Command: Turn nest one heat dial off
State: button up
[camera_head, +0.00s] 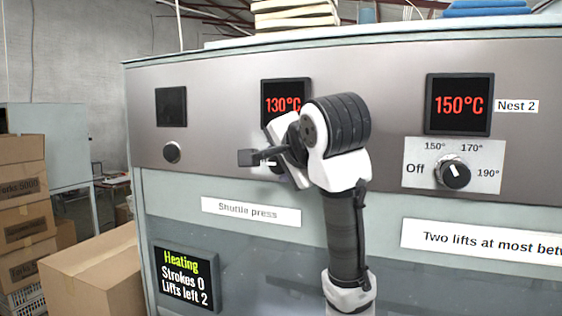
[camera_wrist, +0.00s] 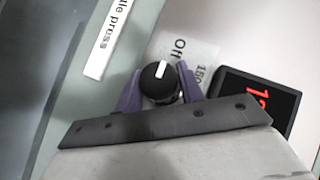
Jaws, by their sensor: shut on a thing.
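The nest one heat dial (camera_wrist: 158,82) is a round black knob with a white mark, in the middle of the wrist view. The mark points up in that view, a little left of the "Off" lettering; I cannot tell the exact setting. My gripper (camera_wrist: 160,90) is shut on the dial, one purple finger at each side. In the head view my gripper (camera_head: 277,160) is at the panel below the left temperature display (camera_head: 283,97), which reads 130°C. There my wrist hides most of the dial and its label.
The Nest 2 display (camera_head: 459,104) reads 150°C, with its own dial (camera_head: 453,173) below. A status screen (camera_head: 186,276) reads "Heating, Strokes 0, Lifts left 2". A round button (camera_head: 172,152) sits under a dark display (camera_head: 171,106). Cardboard boxes (camera_head: 22,215) stand at left.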

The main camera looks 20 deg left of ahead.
jog(key=o, duration=1)
jog(key=b+v, duration=0.4)
jog(key=v, duration=1)
jog(key=shift+f, duration=0.1)
